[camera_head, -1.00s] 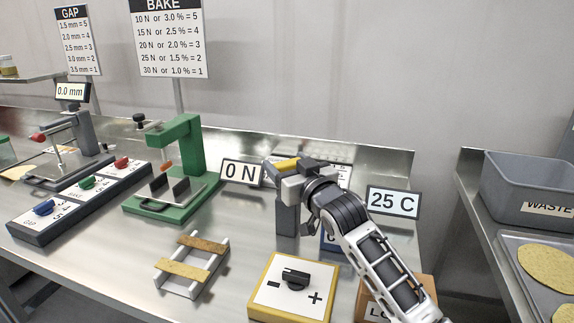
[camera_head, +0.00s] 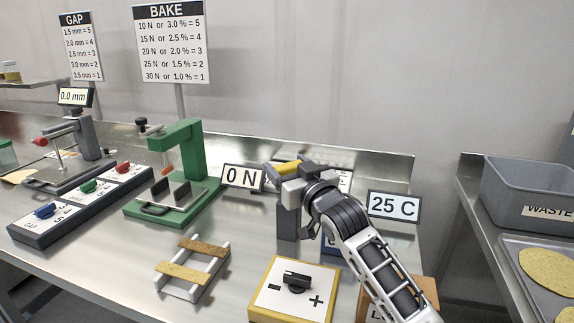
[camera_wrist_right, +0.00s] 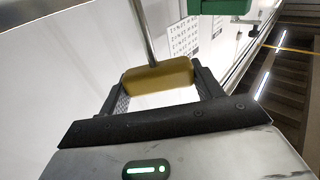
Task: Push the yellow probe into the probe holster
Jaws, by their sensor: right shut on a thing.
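The yellow probe (camera_head: 288,168) is held in my right gripper (camera_head: 281,172) in the head view. In the right wrist view, its yellow handle (camera_wrist_right: 158,77) lies between the two fingers of my right gripper (camera_wrist_right: 163,84), with a metal rod extending from it toward the top of the picture. A dark grey upright block (camera_head: 287,222), probably the probe holster, stands just below the gripper. The gripper and arm hide part of it, and I cannot tell whether the probe touches it. My left gripper is not in view.
A "0 N" display (camera_head: 243,178) stands left of the gripper and a "25 C" display (camera_head: 394,206) to its right. A yellow dial box (camera_head: 293,290) is in front. A green press (camera_head: 180,160) stands left.

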